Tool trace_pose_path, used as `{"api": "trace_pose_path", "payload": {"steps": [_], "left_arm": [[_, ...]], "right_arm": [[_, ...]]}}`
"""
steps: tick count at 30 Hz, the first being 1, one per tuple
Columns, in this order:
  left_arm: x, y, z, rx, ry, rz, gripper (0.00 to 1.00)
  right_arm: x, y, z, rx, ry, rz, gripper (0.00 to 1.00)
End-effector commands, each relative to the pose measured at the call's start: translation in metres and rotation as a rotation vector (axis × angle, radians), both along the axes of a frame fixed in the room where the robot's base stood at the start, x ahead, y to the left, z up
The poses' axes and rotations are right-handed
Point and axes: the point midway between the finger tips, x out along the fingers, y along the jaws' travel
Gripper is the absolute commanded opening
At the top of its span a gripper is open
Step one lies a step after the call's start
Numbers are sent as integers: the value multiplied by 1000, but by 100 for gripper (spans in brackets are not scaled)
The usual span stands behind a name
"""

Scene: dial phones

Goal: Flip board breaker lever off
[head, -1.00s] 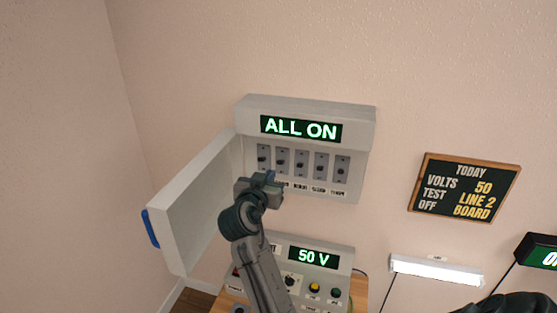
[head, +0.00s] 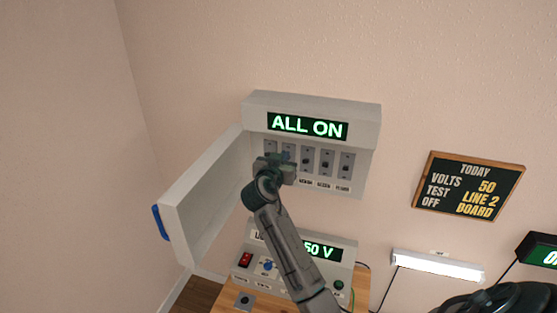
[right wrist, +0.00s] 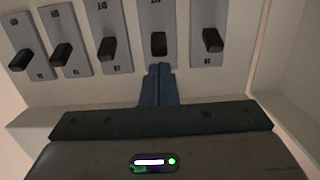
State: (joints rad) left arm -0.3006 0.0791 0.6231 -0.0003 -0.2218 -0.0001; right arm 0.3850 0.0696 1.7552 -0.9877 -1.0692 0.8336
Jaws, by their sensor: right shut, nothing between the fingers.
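The breaker box (head: 366,115) hangs on the wall, and its display (head: 307,126) reads ALL ON. A row of several dark levers on grey plates lies below, including the middle one (head: 306,160). My right gripper (head: 286,157) is shut and empty in front of the left end of the row, hiding part of it. In the right wrist view its fingertips (right wrist: 158,72) are just below the fourth lever from the left (right wrist: 158,44); I cannot tell whether they touch it. The other levers, such as the far right one (right wrist: 211,40), are clear of the fingers. My left gripper is not seen.
The box's door (head: 205,200), with a blue handle (head: 157,222), stands open at the left. A console (head: 335,266) showing 50 V is below, partly behind my arm. A chalkboard (head: 468,187) reads TEST LINE 2 and OFF BOARD. A lit lamp (head: 438,265) is below it.

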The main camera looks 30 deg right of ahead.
Motion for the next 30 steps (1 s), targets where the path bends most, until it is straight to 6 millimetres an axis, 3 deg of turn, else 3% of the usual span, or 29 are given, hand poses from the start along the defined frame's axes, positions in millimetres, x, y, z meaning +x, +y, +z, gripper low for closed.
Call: {"api": "trace_pose_path", "payload": {"steps": [6,19,30], "left_arm": [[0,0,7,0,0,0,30],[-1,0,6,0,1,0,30],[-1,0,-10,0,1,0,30]], "right_arm": [[12,-14,-2,-1,2,0,0],[13,-14,-3,0,0,1,0],[13,-14,-7,-22,-20,1,0]]}}
